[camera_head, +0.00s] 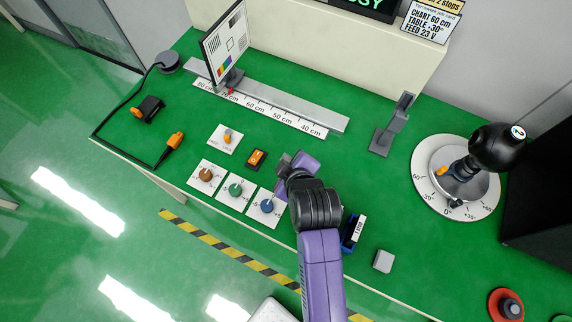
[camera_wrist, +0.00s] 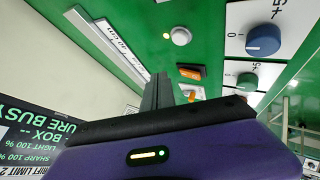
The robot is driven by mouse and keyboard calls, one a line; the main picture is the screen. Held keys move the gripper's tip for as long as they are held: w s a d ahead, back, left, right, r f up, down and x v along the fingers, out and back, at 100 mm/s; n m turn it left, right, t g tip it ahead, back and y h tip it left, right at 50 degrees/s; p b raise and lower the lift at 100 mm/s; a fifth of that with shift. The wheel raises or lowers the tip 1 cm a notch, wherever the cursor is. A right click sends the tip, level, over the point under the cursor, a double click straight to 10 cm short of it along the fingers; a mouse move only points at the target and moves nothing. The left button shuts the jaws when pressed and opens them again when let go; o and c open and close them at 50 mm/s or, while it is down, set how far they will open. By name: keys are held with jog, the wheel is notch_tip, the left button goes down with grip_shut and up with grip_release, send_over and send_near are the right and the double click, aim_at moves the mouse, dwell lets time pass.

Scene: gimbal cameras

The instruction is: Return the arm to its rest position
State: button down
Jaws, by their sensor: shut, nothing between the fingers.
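My purple and black arm (camera_head: 318,240) reaches in from the bottom over the front edge of the green table. My gripper (camera_head: 283,170) is above the table, just right of the orange rocker switch (camera_head: 256,158) and above the blue knob (camera_head: 267,206). In the wrist view my gripper (camera_wrist: 158,90) points toward the tabletop, its dark fingers together with nothing visible between them. The blue knob (camera_wrist: 263,40) and the green knob (camera_wrist: 247,81) show to its right there. The fingertips look apart from the table, though the exact height is hard to tell.
A ruler rail (camera_head: 270,100) carries a chart board (camera_head: 225,45). A grey stand (camera_head: 392,125) and a round dial with a black camera ball (camera_head: 497,147) stand right. A blue holder (camera_head: 353,232) and grey block (camera_head: 383,261) lie close to my arm.

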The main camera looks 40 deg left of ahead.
dwell(0.5)
jog(key=shift+w+a+r+m, duration=0.15)
jog(key=shift+r+m, duration=0.05)
jog(key=shift+m, duration=0.1)
notch_tip(320, 180, up, 6)
jog(key=w+m+t+y, duration=0.2)
jog(key=w+m+t, duration=0.1)
jog(key=s+d+r+m+t, duration=0.1)
jog(key=d+r+m+t, duration=0.2)
jog(key=d, duration=0.4)
jog(key=s+d+r+m+t, duration=0.1)
jog(key=s+d+m+t, duration=0.1)
jog(key=d+m, duration=0.35)
jog(key=s+d+r+m+h+b, duration=0.1)
jog(key=s+d+m+h, duration=0.3)
jog(key=s+d, duration=0.7)
jog(key=s+d+r+m+t+h+b, duration=0.1)
jog(key=s+d+m+h, duration=0.3)
jog(key=s+d, duration=0.7)
jog(key=d+r+h+b, duration=0.1)
jog(key=d, duration=0.6)
jog(key=shift+s+d+t+h, duration=0.2)
jog(key=shift+d+t+h, duration=0.05)
jog(key=shift+t+h, duration=0.05)
dwell(0.8)
